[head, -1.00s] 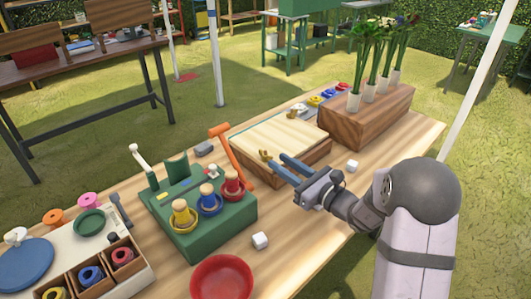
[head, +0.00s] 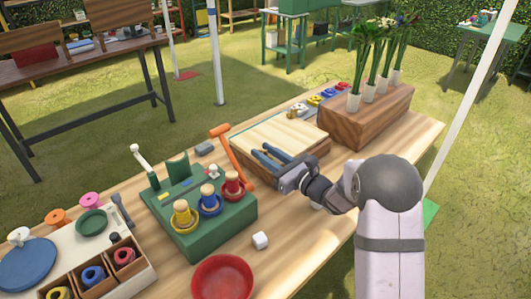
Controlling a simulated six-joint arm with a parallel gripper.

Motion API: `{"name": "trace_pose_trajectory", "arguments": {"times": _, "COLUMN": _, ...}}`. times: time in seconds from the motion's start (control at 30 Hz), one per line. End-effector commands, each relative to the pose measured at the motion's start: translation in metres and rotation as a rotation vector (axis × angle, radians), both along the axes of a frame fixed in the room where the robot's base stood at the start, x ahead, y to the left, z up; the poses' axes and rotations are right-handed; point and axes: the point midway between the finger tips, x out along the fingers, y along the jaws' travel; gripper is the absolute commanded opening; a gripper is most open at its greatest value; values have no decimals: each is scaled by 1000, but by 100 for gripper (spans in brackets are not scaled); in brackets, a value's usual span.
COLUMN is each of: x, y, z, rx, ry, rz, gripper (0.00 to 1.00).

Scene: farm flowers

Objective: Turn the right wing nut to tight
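A press with a pale wooden top board (head: 280,132) lies on the table at the middle. One brass wing nut (head: 292,112) shows at its far edge. The wing nut at its near side is not visible now; my gripper's fingers cover that spot. My gripper (head: 260,150) is over the near part of the board, its two blue fingers parallel with a gap between them. I cannot see whether they touch the hidden nut.
A wooden block with flowers (head: 365,117) stands behind right.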

Motion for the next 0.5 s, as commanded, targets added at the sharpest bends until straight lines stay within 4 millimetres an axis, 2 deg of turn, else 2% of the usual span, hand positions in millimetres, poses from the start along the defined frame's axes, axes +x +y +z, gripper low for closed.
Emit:
{"name": "trace_pose_trajectory", "arguments": {"times": 0.03, "x": 0, "y": 0, "z": 0, "rx": 0, "ry": 0, "rz": 0, "gripper": 21}}
{"name": "trace_pose_trajectory", "arguments": {"times": 0.1, "x": 0, "y": 0, "z": 0, "rx": 0, "ry": 0, "rz": 0, "gripper": 4}}
{"name": "trace_pose_trajectory", "arguments": {"times": 0.13, "x": 0, "y": 0, "z": 0, "rx": 0, "ry": 0, "rz": 0, "gripper": 0}}
{"name": "trace_pose_trajectory", "arguments": {"times": 0.5, "x": 1, "y": -1, "z": -1, "rx": 2, "ry": -4, "rz": 74, "gripper": 0}}
